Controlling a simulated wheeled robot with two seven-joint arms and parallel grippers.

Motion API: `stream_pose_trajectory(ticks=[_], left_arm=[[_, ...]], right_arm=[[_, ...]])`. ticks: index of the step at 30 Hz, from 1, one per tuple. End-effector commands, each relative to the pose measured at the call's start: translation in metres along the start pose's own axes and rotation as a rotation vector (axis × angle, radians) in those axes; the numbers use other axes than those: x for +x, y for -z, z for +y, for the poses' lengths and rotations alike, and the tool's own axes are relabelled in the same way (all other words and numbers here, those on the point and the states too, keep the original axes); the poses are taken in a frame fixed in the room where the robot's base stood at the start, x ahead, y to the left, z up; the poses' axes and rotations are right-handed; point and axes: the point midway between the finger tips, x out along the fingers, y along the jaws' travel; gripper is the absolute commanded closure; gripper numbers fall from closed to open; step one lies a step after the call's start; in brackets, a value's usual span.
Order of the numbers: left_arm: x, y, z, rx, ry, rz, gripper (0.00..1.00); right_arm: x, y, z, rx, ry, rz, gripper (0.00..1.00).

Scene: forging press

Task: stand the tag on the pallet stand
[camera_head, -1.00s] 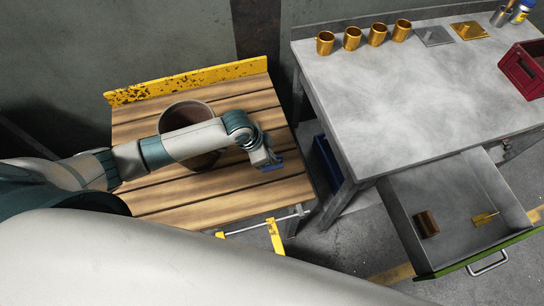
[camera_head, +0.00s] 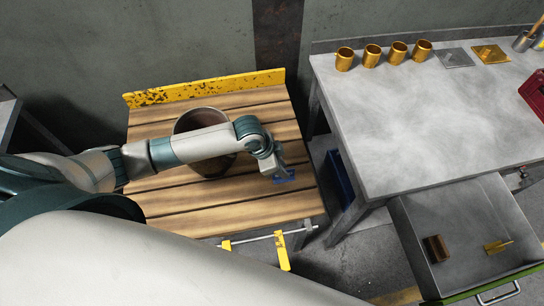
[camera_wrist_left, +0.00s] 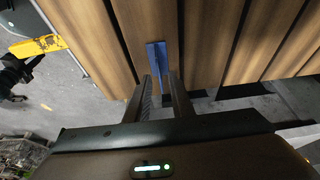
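The tag is a small blue piece (camera_head: 286,178) at the front right part of the pallet stand (camera_head: 170,205), a slatted wooden top with a yellow back board. In the left wrist view the tag (camera_wrist_left: 157,56) looks like a narrow upright blue plate over the slats. My left gripper (camera_head: 281,171) is just above the tag in the head view. In the left wrist view its fingers (camera_wrist_left: 159,80) are apart, with a gap between them, and the tag shows at and beyond their tips. The tag's foot is hard to make out. My right gripper is not in view.
A brown round pot (camera_head: 200,120) stands on the pallet stand behind my left forearm. A yellow clamp (camera_head: 282,250) is on the front edge. To the right are a grey table (camera_head: 420,120) with several brass cups and an open drawer (camera_head: 470,235).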

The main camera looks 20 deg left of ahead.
Motion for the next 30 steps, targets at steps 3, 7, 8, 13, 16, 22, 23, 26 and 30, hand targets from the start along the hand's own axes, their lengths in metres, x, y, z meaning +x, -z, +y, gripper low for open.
stream_pose_trajectory(ticks=[3,7,8,13,16,22,23,26,30], left_arm=[[-0.019,0.000,-0.001,0.002,0.003,0.002,0.79],[-0.042,-0.001,-0.001,0.003,0.003,0.000,0.79],[-0.048,0.000,-0.001,0.002,0.004,0.002,0.79],[-0.076,0.000,-0.001,0.002,0.003,0.000,0.79],[-0.088,0.000,-0.001,0.001,0.002,0.001,0.79],[-0.099,0.000,-0.001,0.000,0.001,0.000,0.79],[-0.099,0.000,0.000,0.000,0.001,0.000,0.79],[-0.100,0.000,0.000,0.000,0.001,0.000,0.79],[-0.100,0.000,0.000,0.000,0.001,0.000,0.79]], right_arm=[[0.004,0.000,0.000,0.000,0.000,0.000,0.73],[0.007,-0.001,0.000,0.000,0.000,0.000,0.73],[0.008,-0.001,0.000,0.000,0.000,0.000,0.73],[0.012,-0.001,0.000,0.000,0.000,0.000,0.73],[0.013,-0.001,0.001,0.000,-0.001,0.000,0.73],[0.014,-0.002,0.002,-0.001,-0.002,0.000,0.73],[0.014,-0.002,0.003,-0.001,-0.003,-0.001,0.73],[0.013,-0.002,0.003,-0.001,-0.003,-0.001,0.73],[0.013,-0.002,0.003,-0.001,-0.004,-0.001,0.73]])
